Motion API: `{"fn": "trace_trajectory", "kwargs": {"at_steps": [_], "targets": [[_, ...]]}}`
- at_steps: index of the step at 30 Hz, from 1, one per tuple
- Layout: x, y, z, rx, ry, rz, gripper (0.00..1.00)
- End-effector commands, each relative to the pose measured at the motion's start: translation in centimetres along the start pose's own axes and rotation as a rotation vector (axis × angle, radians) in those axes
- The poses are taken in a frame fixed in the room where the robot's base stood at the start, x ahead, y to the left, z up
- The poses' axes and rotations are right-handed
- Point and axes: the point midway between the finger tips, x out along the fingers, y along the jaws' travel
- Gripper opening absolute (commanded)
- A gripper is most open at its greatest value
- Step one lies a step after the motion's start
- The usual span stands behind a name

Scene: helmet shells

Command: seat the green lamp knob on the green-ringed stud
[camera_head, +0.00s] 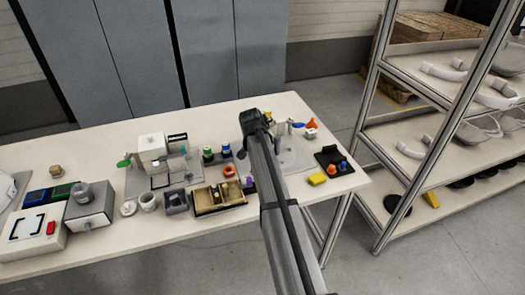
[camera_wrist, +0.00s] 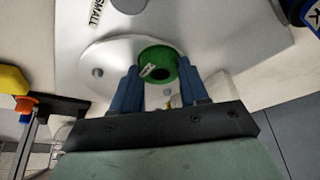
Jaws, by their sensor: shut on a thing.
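The green lamp knob (camera_wrist: 158,64) is a short green cylinder with a dark hole and a white mark, seen between my fingers in the wrist view. My gripper (camera_wrist: 163,84) has blue fingers on both sides of it and is shut on it. Behind the knob is a pale rounded plate (camera_wrist: 110,56) with a small grey stud (camera_wrist: 97,73). I cannot make out a green-ringed stud; the knob and fingers cover part of the plate. In the head view my gripper is over the table's right part, its fingertips hidden by the arm.
On the table (camera_head: 330,192) are a black tray (camera_head: 334,160) with small knobs, a yellow block (camera_head: 317,179), a tan open box (camera_head: 219,197) and a grey machine (camera_head: 152,151). A shelf rack (camera_head: 432,110) stands at the right. The table's front right corner is partly clear.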

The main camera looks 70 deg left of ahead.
Motion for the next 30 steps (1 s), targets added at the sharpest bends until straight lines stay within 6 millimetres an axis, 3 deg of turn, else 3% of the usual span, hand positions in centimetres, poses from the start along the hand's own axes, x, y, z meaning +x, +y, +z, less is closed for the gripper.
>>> {"fn": "trace_trajectory", "kwargs": {"at_steps": [9, 19, 30], "targets": [[0.0, 0.0, 0.0, 0.0, 0.0, 0.0, 0.69], [-0.5, 0.0, -0.1, 0.0, 0.001, -0.001, 0.69], [-6.6, 0.0, -0.1, 0.0, 0.002, -0.001, 0.69]]}}
